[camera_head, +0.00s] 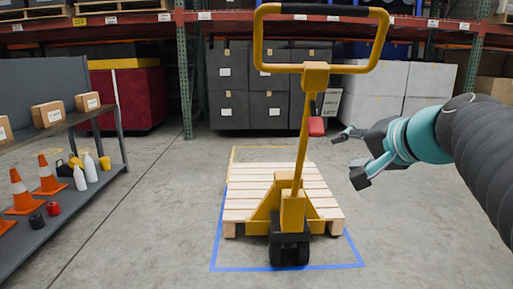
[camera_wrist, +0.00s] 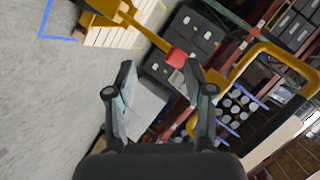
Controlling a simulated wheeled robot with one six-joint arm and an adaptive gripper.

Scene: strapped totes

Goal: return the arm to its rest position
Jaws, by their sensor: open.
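My gripper (camera_head: 352,158) is at the right in the head view, with its dark fingers spread apart and nothing between them. My arm reaches in from the right edge, and the gripper points left toward the yellow pallet jack (camera_head: 293,205). In the wrist view my gripper (camera_wrist: 158,80) also shows open and empty, the view tilted. The red part (camera_head: 316,126) on the jack's handle post is left of the gripper, apart from it. In the wrist view the red part (camera_wrist: 176,57) appears beyond the fingers.
The jack stands at a wooden pallet (camera_head: 240,190) inside blue floor tape (camera_head: 217,235). At left a shelf (camera_head: 70,210) holds boxes, orange cones and bottles. Racking (camera_head: 186,80) with dark totes (camera_head: 228,72) and pale containers (camera_head: 375,92) stands behind. Concrete floor is clear around the tape.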

